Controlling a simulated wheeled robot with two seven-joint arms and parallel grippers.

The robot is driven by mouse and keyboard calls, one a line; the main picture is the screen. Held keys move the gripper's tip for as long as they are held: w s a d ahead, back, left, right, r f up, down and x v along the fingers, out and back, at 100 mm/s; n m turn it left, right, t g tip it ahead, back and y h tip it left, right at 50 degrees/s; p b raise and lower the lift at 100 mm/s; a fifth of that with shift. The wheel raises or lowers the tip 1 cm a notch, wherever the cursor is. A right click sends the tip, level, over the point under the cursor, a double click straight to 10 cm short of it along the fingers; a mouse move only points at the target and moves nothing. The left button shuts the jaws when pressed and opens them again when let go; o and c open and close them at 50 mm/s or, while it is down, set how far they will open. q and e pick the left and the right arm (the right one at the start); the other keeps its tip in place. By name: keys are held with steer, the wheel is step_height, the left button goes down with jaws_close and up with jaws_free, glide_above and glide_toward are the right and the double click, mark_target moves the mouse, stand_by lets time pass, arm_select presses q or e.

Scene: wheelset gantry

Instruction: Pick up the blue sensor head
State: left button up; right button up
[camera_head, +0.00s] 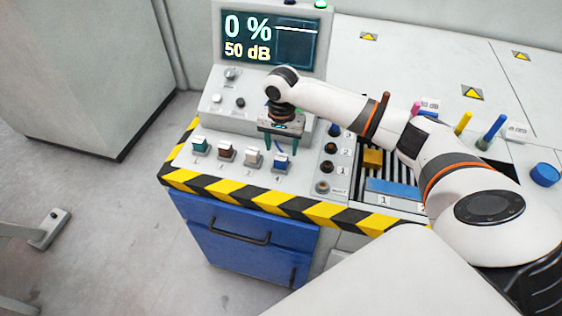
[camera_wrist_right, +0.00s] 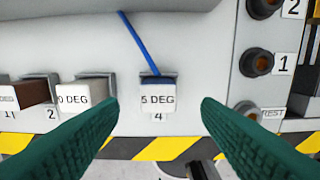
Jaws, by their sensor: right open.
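The blue sensor head (camera_head: 281,162) sits in the rightmost holder of a row on the console's sloping panel, at the number 4. In the right wrist view the blue sensor head (camera_wrist_right: 158,92) shows a white face marked "5 DEG" at its left edge, with a blue cable rising from it. My right gripper (camera_head: 282,146) is above it, fingers pointing down. In the wrist view the green fingers of the right gripper (camera_wrist_right: 160,104) are apart, one either side of the head in the picture, with gaps. Nothing is between them in their grip. My left gripper is out of view.
A white sensor head (camera_head: 253,158), a brown one (camera_head: 226,153) and a green one (camera_head: 200,146) stand to the left in the row. Dark round sockets (camera_head: 330,148) line the right side. A striped edge (camera_head: 250,197) runs along the front. The screen (camera_head: 272,38) reads 0 % and 50 dB.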

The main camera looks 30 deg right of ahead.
mark_target(281, 156)
steer(key=shift+f, duration=2.8)
steer(key=shift+c, duration=0.6)
steer(key=c, duration=1)
